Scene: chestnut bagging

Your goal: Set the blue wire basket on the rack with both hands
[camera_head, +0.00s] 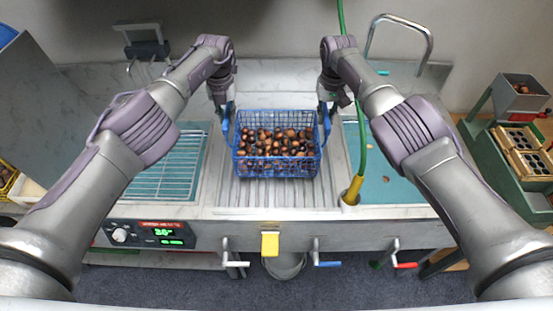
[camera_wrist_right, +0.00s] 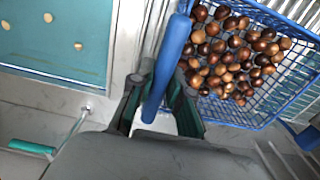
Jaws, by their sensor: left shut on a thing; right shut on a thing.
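The blue wire basket (camera_head: 276,172) is full of brown chestnuts (camera_head: 275,142) and is level over the ribbed metal drainboard (camera_head: 275,195). I cannot tell whether it touches the drainboard. My left gripper (camera_head: 225,108) is at the basket's left handle, shut on it. My right gripper (camera_head: 327,98) is shut on the right handle; in the right wrist view the blue handle bar (camera_wrist_right: 176,45) runs between its fingers (camera_wrist_right: 157,100). The wire rack (camera_head: 165,170) lies over the teal basin left of the basket, with nothing on it.
A green hose (camera_head: 361,130) ends in a yellow nozzle (camera_head: 352,190) just right of the drainboard. A second teal basin (camera_head: 390,188) lies further right, with a bent tap (camera_head: 400,20) behind. A control panel (camera_head: 150,235) and coloured levers line the counter's front.

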